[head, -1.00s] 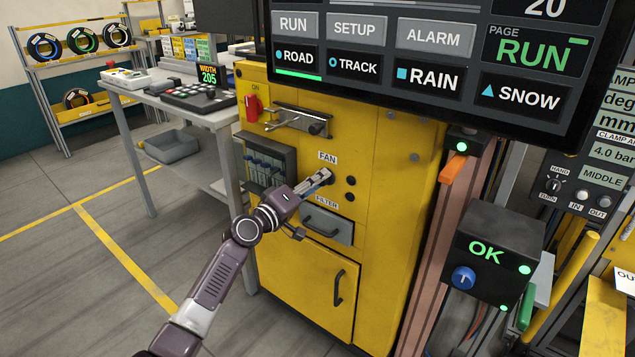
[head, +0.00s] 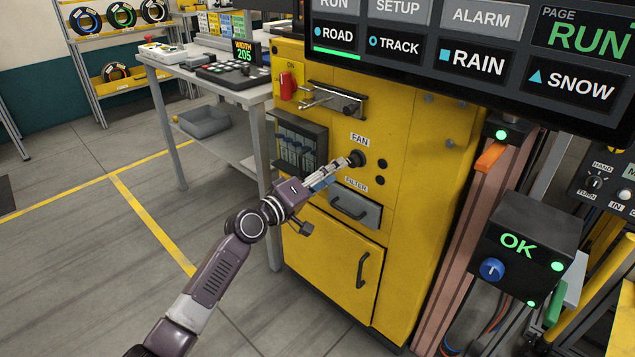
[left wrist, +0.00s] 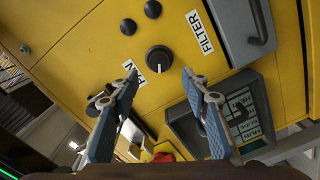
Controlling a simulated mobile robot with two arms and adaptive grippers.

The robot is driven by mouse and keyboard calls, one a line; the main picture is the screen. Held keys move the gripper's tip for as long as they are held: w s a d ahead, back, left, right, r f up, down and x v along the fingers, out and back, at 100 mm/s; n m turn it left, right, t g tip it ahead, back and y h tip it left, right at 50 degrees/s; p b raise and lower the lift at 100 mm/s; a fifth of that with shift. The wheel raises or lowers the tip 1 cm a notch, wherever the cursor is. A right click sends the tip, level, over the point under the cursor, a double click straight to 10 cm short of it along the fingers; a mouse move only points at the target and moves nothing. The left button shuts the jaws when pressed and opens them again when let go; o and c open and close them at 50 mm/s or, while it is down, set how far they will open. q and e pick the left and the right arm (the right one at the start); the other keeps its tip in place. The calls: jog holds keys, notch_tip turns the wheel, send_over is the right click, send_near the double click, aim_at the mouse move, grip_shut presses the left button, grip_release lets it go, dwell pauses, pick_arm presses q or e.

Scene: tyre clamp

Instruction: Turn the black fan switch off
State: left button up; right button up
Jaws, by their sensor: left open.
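The black fan switch (head: 357,158) is a round knob on the yellow cabinet, just below the FAN label (head: 360,140). In the left wrist view the knob (left wrist: 159,59) shows a white pointer line aimed toward the bottom of the picture. My left gripper (head: 343,165) is in front of the cabinet, its fingertips close to the knob in the head view. In the left wrist view its fingers (left wrist: 160,80) are spread, with the knob ahead between and beyond the tips; nothing is between the pads. I cannot tell whether a fingertip touches the knob. My right gripper is not in view.
Two small black buttons (head: 381,172) sit right of the knob. A red switch (head: 288,86) and latch are above. A large screen (head: 465,60) overhangs the upper right.

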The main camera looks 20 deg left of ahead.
pick_arm(q)
jog(key=shift+v, duration=2.75)
